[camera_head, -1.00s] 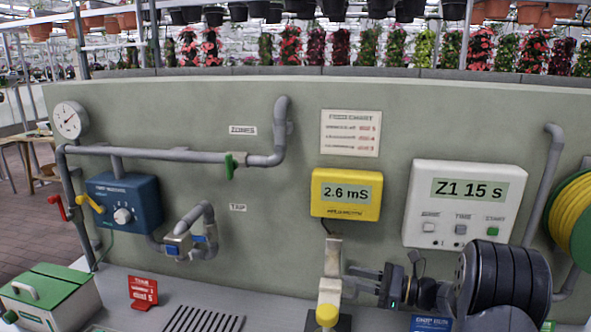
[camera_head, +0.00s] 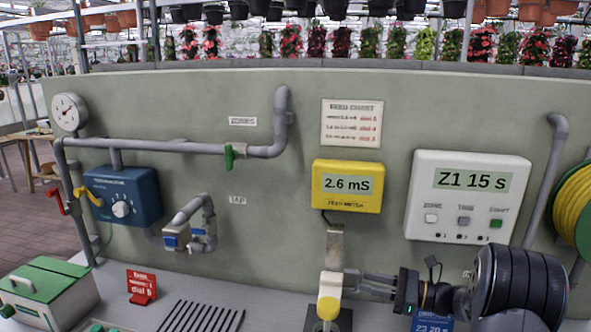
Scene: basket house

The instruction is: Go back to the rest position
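My gripper (camera_head: 352,282) is low at the right of centre, reaching left from my dark arm. Its two grey fingers show a gap between them and appear open. The fingertips are just right of a yellow-and-white upright probe (camera_head: 330,284), which stands in a dark base. I cannot tell whether they touch it. A yellow meter (camera_head: 346,187) above reads 2.6 mS. The white timer panel (camera_head: 468,196) at the right reads Z1 15 s.
The grey wall carries a blue dial box (camera_head: 124,196), pipes with a green valve lever (camera_head: 229,157), and a yellow hose reel (camera_head: 575,208). On the bench are a green-lidded box (camera_head: 48,289), a red card (camera_head: 141,287), a slotted drain (camera_head: 203,317) and a blue card (camera_head: 431,323).

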